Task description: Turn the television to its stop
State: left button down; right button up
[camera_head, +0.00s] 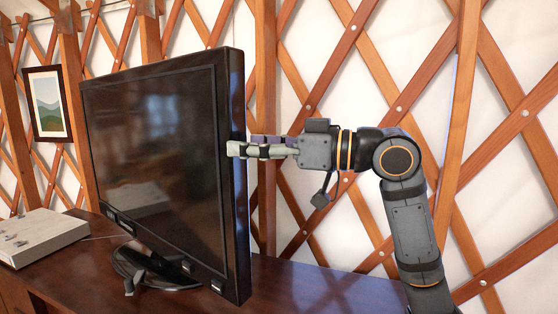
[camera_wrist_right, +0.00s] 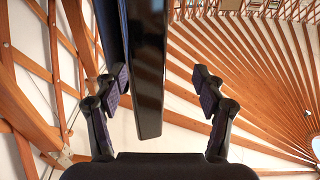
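The television (camera_head: 160,150) is a large dark flat screen standing on a black stand (camera_head: 150,268) on a brown wooden top. Its screen faces toward the left front, and its right side edge is turned to me. My right gripper (camera_head: 240,148) reaches in from the right at that edge, about mid-height. In the right wrist view the gripper (camera_wrist_right: 161,80) has its fingers spread, with the television's dark edge (camera_wrist_right: 150,60) between them. A gap shows on the right finger's side; contact on the left finger's side is unclear. My left gripper is not in view.
A pale flat box (camera_head: 42,236) lies on the wooden top (camera_head: 310,290) at the left. A framed picture (camera_head: 47,103) hangs on the lattice wall (camera_head: 300,60) behind. The top right of the television is clear apart from my arm.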

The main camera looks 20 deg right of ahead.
jog(key=s+d+b, duration=0.2)
jog(key=s, duration=0.1)
jog(key=s+b, duration=0.1)
jog(key=b, duration=0.1)
jog(key=shift+s+d, duration=0.35)
jog(key=shift+d, duration=0.05)
jog(key=shift+r, duration=0.1)
dwell(0.3)
